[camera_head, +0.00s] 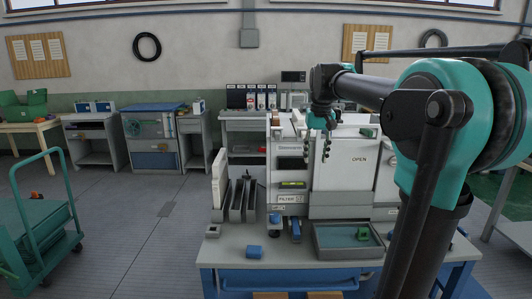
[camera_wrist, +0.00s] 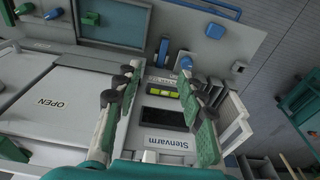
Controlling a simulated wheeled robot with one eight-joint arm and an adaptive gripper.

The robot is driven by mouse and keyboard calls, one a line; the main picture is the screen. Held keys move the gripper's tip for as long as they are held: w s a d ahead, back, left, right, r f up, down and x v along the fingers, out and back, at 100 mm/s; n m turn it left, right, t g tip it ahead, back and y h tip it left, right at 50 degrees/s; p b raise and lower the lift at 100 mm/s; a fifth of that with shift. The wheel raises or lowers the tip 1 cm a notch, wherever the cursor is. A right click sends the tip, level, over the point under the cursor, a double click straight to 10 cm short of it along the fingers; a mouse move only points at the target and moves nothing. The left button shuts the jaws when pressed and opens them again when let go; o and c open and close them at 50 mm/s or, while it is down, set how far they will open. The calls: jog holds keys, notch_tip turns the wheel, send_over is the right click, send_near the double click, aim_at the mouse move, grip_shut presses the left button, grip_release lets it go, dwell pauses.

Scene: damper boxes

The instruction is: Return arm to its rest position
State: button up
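My gripper (camera_head: 316,156) hangs pointing down in front of the white machine (camera_head: 345,163) marked OPEN, above the workbench. In the wrist view its two green-padded fingers (camera_wrist: 158,75) are spread apart, with nothing held between them. Beyond them shows the machine's front with a dark panel (camera_wrist: 165,119), a "Stenvarm" label and a yellow-green level strip (camera_wrist: 162,92). My arm reaches in from the right of the head view, bent at a large teal joint, and hides part of the bench's right side.
A green trolley (camera_head: 40,220) stands on the left. The floor between trolley and bench looks clear.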

jog(key=s+d+f+t, duration=0.1)
jog(key=s+f, duration=1)
jog(key=f, duration=0.4)
jog(key=s+d+f+t, duration=0.1)
jog(key=s+f, duration=1.1)
jog(key=f, duration=0.4)
jog(key=shift+s+d+f+t, duration=0.15)
jog(key=shift+s+d+t, duration=0.15)
jog(key=shift+t, duration=0.1)
